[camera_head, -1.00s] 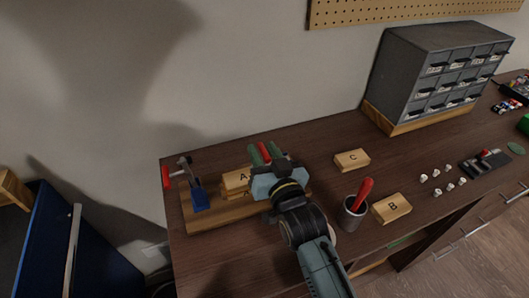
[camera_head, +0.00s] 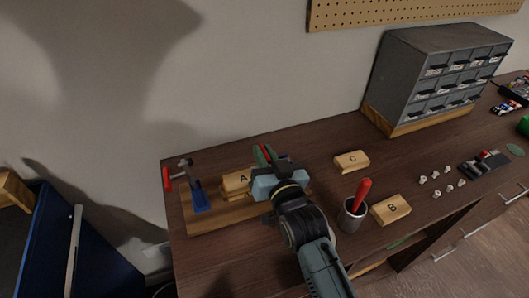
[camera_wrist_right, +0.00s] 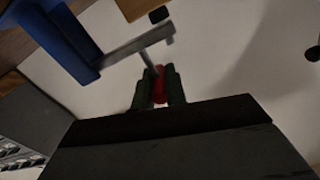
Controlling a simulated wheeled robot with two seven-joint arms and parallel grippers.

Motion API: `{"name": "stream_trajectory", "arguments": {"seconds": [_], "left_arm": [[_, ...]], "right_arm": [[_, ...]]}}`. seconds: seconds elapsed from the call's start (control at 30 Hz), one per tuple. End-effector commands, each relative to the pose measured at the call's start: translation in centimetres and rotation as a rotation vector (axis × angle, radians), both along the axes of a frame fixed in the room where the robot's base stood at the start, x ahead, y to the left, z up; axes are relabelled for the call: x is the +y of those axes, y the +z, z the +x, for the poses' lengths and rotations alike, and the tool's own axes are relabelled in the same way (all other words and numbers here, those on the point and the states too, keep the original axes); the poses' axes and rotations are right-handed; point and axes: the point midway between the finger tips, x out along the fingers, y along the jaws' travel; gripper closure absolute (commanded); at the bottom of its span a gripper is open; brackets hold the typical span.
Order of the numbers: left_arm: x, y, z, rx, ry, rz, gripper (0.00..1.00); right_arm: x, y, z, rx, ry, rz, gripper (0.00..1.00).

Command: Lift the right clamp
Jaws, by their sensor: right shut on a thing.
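The right clamp shows its red handle (camera_head: 265,153) between my right gripper's fingers in the head view; my gripper and wrist hide most of the rest. The right wrist view shows the clamp's blue part (camera_wrist_right: 62,38), its grey bar (camera_wrist_right: 138,42) and the red handle (camera_wrist_right: 158,88) gripped between two dark green fingers. My right gripper (camera_head: 263,155) is shut on the handle, above the right part of the wooden board (camera_head: 225,214). I cannot tell whether the clamp is clear of the board. My left gripper is not in view.
The left clamp (camera_head: 200,199) stands on the board's left end, beside block A (camera_head: 238,180). Block C (camera_head: 351,161), block B (camera_head: 391,209) and a cup (camera_head: 350,217) with a red-handled tool are to the right. A grey drawer cabinet (camera_head: 392,75) stands behind.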

Motion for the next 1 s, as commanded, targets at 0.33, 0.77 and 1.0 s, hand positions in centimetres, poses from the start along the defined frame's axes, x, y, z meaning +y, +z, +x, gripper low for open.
{"name": "stream_trajectory", "arguments": {"seconds": [0.33,0.77,1.0], "left_arm": [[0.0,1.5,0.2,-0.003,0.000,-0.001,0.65],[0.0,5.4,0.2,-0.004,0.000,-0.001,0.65],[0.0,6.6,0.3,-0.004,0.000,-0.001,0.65]], "right_arm": [[-0.5,0.9,0.2,0.020,-0.004,0.074,1.00],[-2.2,2.4,0.8,0.107,-0.004,0.356,1.00],[-3.0,2.6,1.1,0.147,-0.004,0.483,1.00]]}}
